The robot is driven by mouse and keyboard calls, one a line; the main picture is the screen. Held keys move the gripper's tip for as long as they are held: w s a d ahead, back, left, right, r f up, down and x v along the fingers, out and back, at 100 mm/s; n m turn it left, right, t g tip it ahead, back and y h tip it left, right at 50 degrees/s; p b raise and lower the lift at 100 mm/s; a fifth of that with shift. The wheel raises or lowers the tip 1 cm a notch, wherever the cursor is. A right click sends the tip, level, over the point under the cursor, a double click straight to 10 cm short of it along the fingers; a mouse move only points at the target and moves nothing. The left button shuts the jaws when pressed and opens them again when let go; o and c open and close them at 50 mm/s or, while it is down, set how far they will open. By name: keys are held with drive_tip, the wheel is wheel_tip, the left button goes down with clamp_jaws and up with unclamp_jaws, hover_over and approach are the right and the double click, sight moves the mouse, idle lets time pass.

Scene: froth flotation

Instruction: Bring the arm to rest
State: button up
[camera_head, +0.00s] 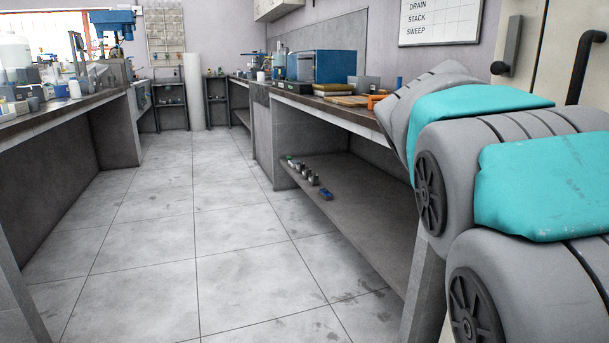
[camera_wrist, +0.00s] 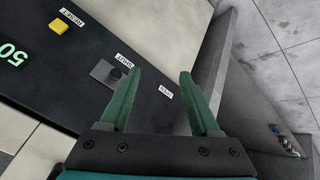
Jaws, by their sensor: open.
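My gripper (camera_wrist: 160,74) shows in the wrist view, with two green fingers spread apart and nothing between them. Its fingertips are over or beside a dark control panel (camera_wrist: 60,88); I cannot tell how close. In the head view my grey and teal arm fills the right side, stretched out over the right-hand bench, and my gripper is hidden there.
The tiled floor (camera_head: 190,230) between the benches is clear.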

drive_tip(key=s+a+f+n+g+y, duration=0.1)
drive_tip(key=s+a+f+n+y, duration=0.1)
drive_tip(key=s+a+f, duration=0.3)
drive_tip(key=s+a+f+n+g+y, duration=0.1)
drive_tip(key=s+a+f+n+y, duration=0.1)
drive_tip(key=s+a+f, duration=0.3)
drive_tip(key=s+a+f+n+g+y, duration=0.2)
drive_tip(key=s+a+f, duration=0.3)
drive_tip(key=s+f, duration=0.6)
drive_tip(key=s+y, duration=0.1)
drive_tip(key=s, duration=0.6)
drive_tip(key=shift+s+n, duration=0.3)
drive_tip(key=shift+n, duration=0.1)
drive_tip(key=shift+d, duration=0.1)
